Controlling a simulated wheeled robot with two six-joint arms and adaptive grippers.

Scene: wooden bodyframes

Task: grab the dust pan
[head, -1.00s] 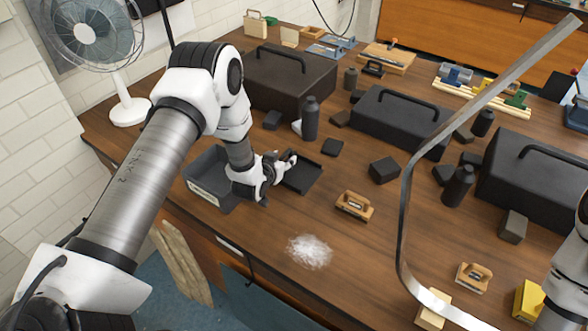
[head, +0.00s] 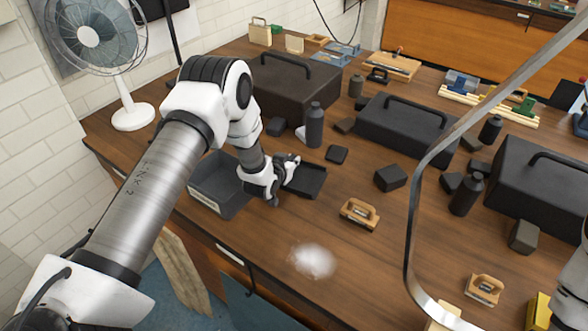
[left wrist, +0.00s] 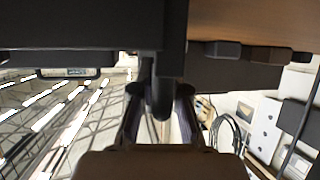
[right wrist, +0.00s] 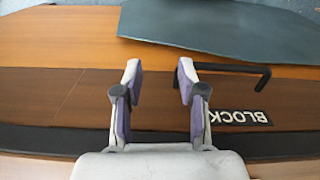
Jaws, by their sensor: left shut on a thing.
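The dust pan (head: 309,181) is a flat, dark, shallow pan on the wooden table, just right of the dark bin. My left gripper (head: 285,176) is at the pan's left side. In the left wrist view my left fingers (left wrist: 160,100) are shut on a dark bar, which appears to be the pan's handle, with a dark body above it. The gripper hides part of the pan in the head view. My right gripper (right wrist: 159,80) is open and empty in the right wrist view, facing the wooden furniture front.
A dark open bin (head: 205,192) stands left of my left gripper. A pale dust pile (head: 312,261) lies near the front edge. A wooden-handled brush (head: 358,214), a black bottle (head: 315,124) and a large brown case (head: 275,88) stand around. A curved metal strip (head: 412,215) crosses the right side.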

